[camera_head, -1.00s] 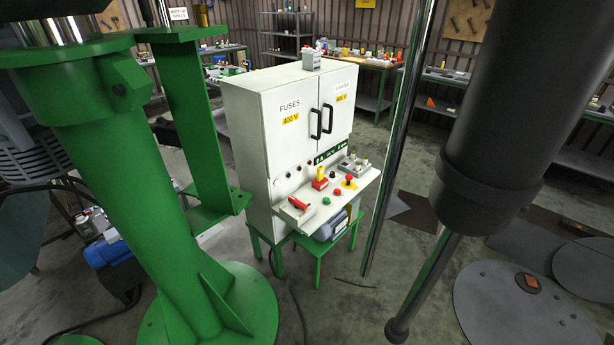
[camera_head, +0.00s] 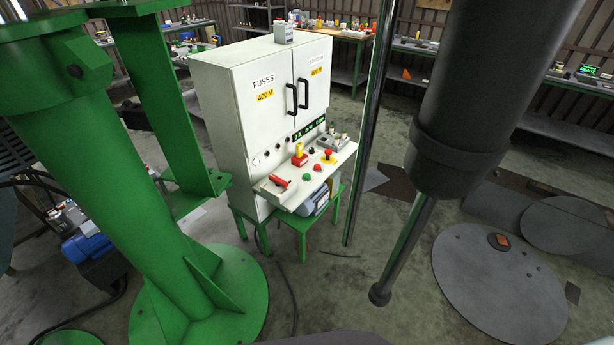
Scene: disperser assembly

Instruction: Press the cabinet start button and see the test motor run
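The white cabinet (camera_head: 227,88) stands at mid-picture with two closed doors labelled FUSES and STARTER and black handles. Its sloped control shelf (camera_head: 293,196) carries a green button (camera_head: 307,177), a red button (camera_head: 318,168), a red mushroom button on yellow (camera_head: 328,156), a red-and-yellow switch (camera_head: 299,156) and a red lever (camera_head: 279,182). Which button is start cannot be read. A blue-grey motor (camera_head: 314,201) sits under the shelf, partly hidden; whether it turns cannot be told. Neither gripper is in view.
A large green column (camera_head: 130,190) with a round base stands close at left. A dark cylinder with a rod (camera_head: 402,250) hangs close at right. Round grey plates (camera_head: 490,285) lie on the floor at right. Workbenches (camera_head: 345,38) line the back wall. Floor before the cabinet looks mostly open.

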